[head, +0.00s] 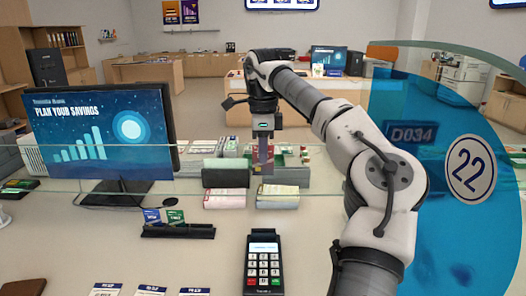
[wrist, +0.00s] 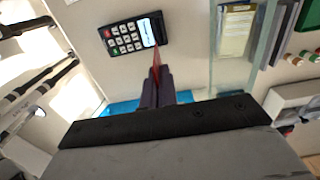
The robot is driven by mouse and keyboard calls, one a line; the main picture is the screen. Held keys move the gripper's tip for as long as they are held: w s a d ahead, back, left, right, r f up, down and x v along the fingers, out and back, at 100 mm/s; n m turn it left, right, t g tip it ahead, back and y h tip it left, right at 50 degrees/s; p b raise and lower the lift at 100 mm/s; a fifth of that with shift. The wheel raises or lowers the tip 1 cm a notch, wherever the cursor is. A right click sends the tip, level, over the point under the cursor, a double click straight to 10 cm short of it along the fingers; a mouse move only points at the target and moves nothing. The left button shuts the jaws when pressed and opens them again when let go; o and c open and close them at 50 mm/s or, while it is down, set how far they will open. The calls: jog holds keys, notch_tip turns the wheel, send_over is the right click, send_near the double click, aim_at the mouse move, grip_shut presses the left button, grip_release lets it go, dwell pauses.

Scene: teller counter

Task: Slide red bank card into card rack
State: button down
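My gripper (head: 263,170) points down above the counter, behind the glass edge line in the head view. In the wrist view its dark fingers (wrist: 155,90) are closed together around the red bank card (wrist: 156,66), seen nearly edge-on and sticking out past the fingertips. In the head view I cannot clearly make out the card at the fingers. The card rack (head: 178,232) is a low black holder on the near counter, left of and nearer than my gripper. A blue card (head: 152,216) and a green card (head: 175,216) stand in it. I cannot pick out the rack in the wrist view.
A card terminal (head: 263,268) stands right of the rack; it also shows in the wrist view (wrist: 130,35). Banknote stacks (head: 225,198) (head: 278,196) lie below my gripper. A monitor (head: 100,135) is at left, a blue panel (head: 450,160) at right. Clear counter surrounds the rack's front.

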jog(key=shift+r+p, duration=1.8)
jog(key=shift+p, duration=0.35)
